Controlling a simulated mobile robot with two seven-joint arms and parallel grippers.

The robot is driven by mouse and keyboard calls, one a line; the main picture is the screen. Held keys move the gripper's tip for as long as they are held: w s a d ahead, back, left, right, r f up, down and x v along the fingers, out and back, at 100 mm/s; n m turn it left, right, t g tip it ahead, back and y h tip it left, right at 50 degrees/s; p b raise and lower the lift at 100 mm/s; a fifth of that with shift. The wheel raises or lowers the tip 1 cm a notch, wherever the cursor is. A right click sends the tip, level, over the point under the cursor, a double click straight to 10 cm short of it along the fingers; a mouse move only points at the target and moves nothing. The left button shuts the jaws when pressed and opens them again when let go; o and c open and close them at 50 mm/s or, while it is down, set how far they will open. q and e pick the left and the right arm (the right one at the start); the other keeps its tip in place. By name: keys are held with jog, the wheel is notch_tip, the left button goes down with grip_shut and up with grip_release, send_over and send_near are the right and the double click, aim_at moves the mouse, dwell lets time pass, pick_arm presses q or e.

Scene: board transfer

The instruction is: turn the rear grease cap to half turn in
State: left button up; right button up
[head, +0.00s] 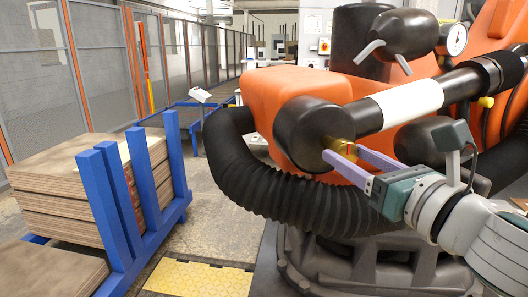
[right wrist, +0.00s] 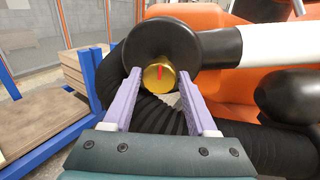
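The grease cap is a round brass-gold cap (head: 342,149) on the end of a black cylindrical housing (head: 300,128). In the right wrist view, the cap (right wrist: 160,81) faces me, with a red mark pointing about straight up from its middle. My right gripper (head: 338,158) has two lilac fingers. In the right wrist view, the gripper (right wrist: 159,76) is open, with one fingertip on each side of the cap and a small gap to it on both sides. Whether the tips reach over the cap's rim is hard to tell. My left gripper is not in view.
A thick black corrugated hose (head: 285,195) curves below the housing. The orange robot body (head: 285,88) is close behind. A blue rack (head: 125,200) with stacked boards (head: 60,185) stands at left. A yellow floor plate (head: 198,278) lies below.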

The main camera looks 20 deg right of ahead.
grip_shut()
